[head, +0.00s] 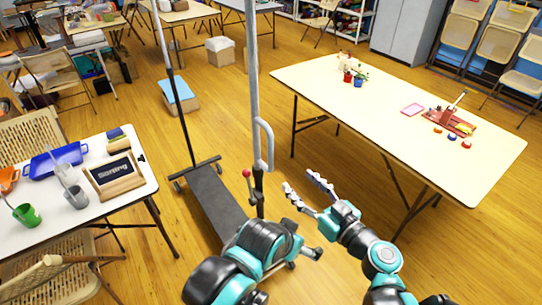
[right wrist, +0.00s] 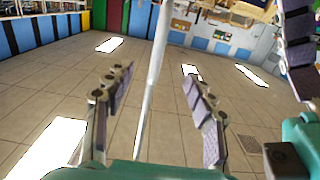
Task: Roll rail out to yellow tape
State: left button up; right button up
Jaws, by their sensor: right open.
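The rail is a wheeled garment rack with a dark flat base (head: 213,196), a thick pale upright post (head: 253,80) with a loop handle, and a thinner post further back. A red-knobbed lever sits low by the near post. My right gripper (head: 305,189) is open and empty, just right of the near post and apart from it. In the right wrist view the pale post (right wrist: 155,75) runs between the open fingers, seemingly beyond them. My left arm reaches in low at the rail's near end; its fingers do not show. I see no yellow tape.
A long cream table (head: 400,100) with flower pots and a red tray stands right of the rail. A white table (head: 150,190) with a sign and cups stands left. A box with a blue top (head: 180,92) sits behind the rail. Wooden floor (head: 230,120) is open between.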

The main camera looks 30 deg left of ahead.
aim_at(272, 155)
jog(key=b+x, duration=0.1)
jog(key=x, duration=1.3)
jog(key=shift+r, duration=0.1)
grip_shut()
